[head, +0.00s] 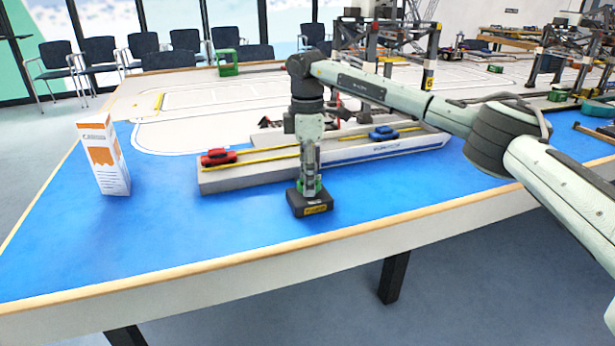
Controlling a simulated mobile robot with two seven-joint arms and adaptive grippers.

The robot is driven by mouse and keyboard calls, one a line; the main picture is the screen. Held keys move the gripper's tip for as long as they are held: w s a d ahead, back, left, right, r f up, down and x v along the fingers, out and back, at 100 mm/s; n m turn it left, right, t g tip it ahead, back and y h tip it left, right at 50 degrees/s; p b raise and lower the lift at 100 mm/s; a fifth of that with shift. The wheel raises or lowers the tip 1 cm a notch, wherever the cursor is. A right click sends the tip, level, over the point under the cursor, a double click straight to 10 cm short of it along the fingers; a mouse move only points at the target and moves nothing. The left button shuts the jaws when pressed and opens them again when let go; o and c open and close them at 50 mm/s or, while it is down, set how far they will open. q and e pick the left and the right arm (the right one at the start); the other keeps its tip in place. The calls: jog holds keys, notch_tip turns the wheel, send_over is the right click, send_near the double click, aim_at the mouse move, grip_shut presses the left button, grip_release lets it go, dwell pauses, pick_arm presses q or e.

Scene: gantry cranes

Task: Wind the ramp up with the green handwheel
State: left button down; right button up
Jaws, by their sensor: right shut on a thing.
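The green handwheel (318,188) sits on top of a small black box (311,206) with a yellow label, near the front edge of the blue table surface. My right gripper (311,178) points straight down and is shut on the handwheel, hiding much of it. Behind it lies a long grey ferry-like deck (250,180) with yellow lines, a red car (218,157) at its left and a blue car (383,133) at its right. My right arm hides part of the deck. I cannot make out clearly which part is the ramp. My left gripper is out of view.
A white and orange carton (103,152) stands at the left of the table. A green frame (227,63) and gantry cranes (385,45) stand farther back. The blue surface between the carton and the black box is clear. The table's wooden front edge (200,268) is close by.

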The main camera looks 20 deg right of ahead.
jog(key=shift+m, duration=1.6)
jog(key=o, duration=1.2)
jog(key=shift+c, duration=0.2)
notch_tip(320, 180, up, 12)
